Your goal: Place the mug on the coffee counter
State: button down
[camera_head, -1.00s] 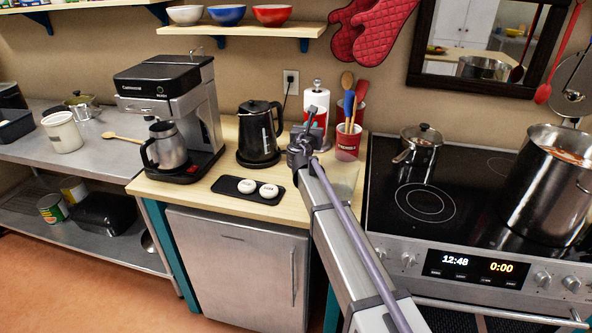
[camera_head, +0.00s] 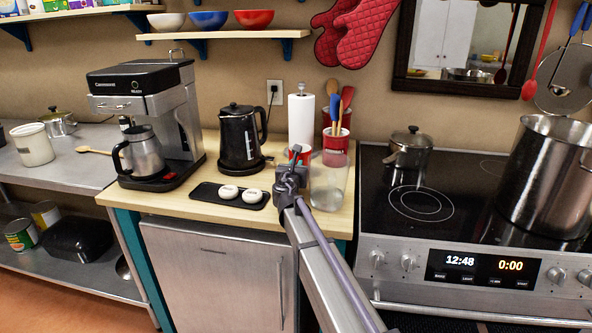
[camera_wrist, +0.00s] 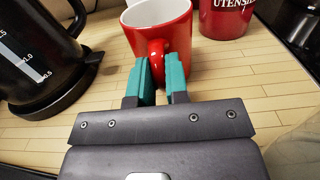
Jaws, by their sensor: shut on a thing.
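The red mug with a white inside (camera_wrist: 170,30) is upright in the wrist view, its handle towards me. My gripper's teal fingers (camera_wrist: 160,78) are shut on the handle. In the head view the mug (camera_head: 303,151) shows small and partly hidden behind my gripper (camera_head: 293,172). The coffee counter (camera_head: 165,205) has a pale wooden top, which also fills the wrist view (camera_wrist: 240,68) around the mug. The mug is over this top, at or close to its surface. Its base is partly hidden, so I cannot tell whether it touches.
A black kettle (camera_head: 238,140) stands left of the mug. A red utensil crock (camera_head: 336,146), paper towel roll (camera_head: 301,118) and clear container (camera_head: 328,185) are close by. A black tray (camera_head: 205,194) with white items lies in front of the coffee maker (camera_head: 150,90). The stove (camera_head: 420,205) adjoins on the right.

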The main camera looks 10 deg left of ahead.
jog(key=c, duration=1.1)
grip_release()
jog(key=shift+f, duration=0.1)
jog(key=s, duration=0.8)
jog(key=s+a, duration=0.1)
jog(key=s, duration=0.3)
jog(key=shift+r, duration=0.2)
